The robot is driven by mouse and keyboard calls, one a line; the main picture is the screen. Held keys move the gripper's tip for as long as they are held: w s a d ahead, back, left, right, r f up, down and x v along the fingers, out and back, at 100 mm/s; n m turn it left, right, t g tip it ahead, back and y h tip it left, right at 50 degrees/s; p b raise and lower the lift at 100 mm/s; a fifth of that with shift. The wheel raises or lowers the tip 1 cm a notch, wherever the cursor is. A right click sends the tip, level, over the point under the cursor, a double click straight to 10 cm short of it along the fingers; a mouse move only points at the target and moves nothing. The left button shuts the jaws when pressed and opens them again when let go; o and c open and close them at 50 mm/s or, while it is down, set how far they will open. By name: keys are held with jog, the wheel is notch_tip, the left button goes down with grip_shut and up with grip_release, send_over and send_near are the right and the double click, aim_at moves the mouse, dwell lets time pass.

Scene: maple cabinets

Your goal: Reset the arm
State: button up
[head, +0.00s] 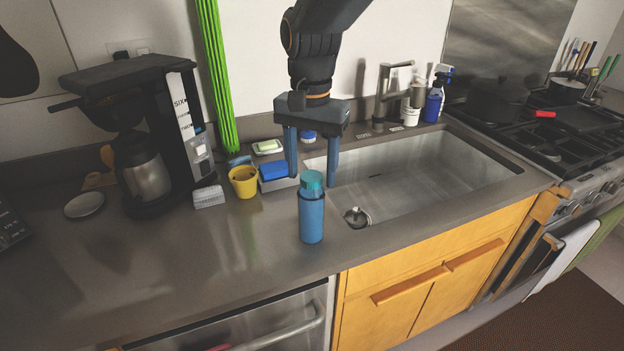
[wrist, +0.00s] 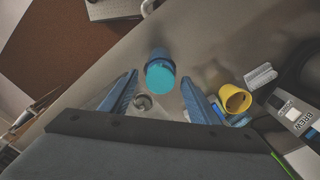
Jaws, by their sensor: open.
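My gripper (head: 312,178) hangs fingers down above the counter by the sink's left edge. Its two blue fingers are apart with nothing between them. In the wrist view my gripper (wrist: 160,92) is also open. A blue bottle with a teal cap (head: 312,212) stands upright on the counter, nearer the front than my gripper. In the wrist view the bottle (wrist: 160,73) shows just beyond the fingertips, and I see its teal top. I cannot tell the exact gap between the fingers and the bottle.
A yellow cup (head: 243,181), a blue sponge (head: 274,170) and a coffee maker (head: 137,135) stand to the left. The sink (head: 410,175) lies to the right, with a faucet (head: 384,90) and spray bottle (head: 435,98) behind. The front left counter is clear.

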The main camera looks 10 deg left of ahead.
notch_tip(320, 180, up, 7)
jog(key=shift+r+b, duration=0.15)
jog(key=shift+b, duration=0.75)
jog(key=d+f, duration=0.9)
jog(key=d, duration=0.4)
jog(key=s+d+f+n, duration=0.1)
jog(key=s+d+f, duration=0.3)
jog(key=d, duration=0.3)
jog(key=s+d+f+n+t, duration=0.1)
jog(key=s+d+f, duration=0.4)
jog(key=d, duration=0.3)
jog(key=shift+s+d+f+n+b, duration=0.2)
jog(key=shift+f+n+b, duration=0.1)
jog(key=shift+f+b, duration=0.1)
jog(key=shift+w, duration=0.1)
